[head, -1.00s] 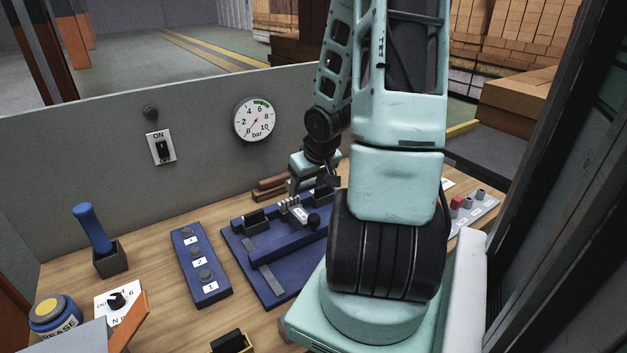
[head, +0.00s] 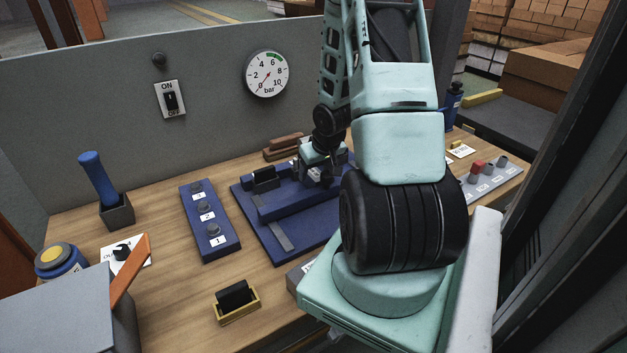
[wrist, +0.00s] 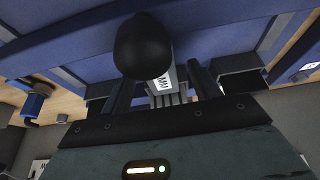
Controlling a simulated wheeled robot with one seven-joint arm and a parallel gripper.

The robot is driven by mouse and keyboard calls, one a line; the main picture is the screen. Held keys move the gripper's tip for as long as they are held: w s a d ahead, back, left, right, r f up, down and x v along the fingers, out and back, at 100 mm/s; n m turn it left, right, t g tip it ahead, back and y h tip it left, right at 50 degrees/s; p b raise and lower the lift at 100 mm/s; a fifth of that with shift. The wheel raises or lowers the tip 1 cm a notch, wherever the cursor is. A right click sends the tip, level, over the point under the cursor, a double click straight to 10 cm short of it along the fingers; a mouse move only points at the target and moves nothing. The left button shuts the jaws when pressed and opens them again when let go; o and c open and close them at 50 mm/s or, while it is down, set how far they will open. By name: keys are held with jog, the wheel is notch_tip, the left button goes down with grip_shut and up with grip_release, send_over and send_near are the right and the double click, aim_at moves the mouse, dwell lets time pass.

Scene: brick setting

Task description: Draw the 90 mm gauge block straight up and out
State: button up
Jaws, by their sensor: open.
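A blue fixture (head: 285,240) lies on the wooden bench, with a raised blue bar across it. In the wrist view, a pale piece with a label ending in "MM" (wrist: 164,80) and several thin grey plates (wrist: 170,99) sit between my fingers; the number is hidden, so I cannot tell which is the 90 mm gauge block. A black round knob (wrist: 142,45) stands in front and partly covers the label. My gripper (head: 314,182) is open, low over the fixture, its fingers (wrist: 163,88) on either side of the plates. Contact cannot be seen.
Black blocks (head: 264,179) stand on the fixture left of my gripper. A numbered blue button panel (head: 209,222), a yellow tray (head: 238,306) with a black piece and a blue-handled tool (head: 97,178) are left and front. A grey wall (head: 210,125) with a gauge (head: 266,74) stands behind.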

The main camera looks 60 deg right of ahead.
aim_at(314, 172)
jog(key=shift+x, duration=1.55)
grip_shut()
jog(key=shift+r, duration=0.2)
jog(key=shift+r+p, duration=3.35)
jog(key=shift+p, duration=0.1)
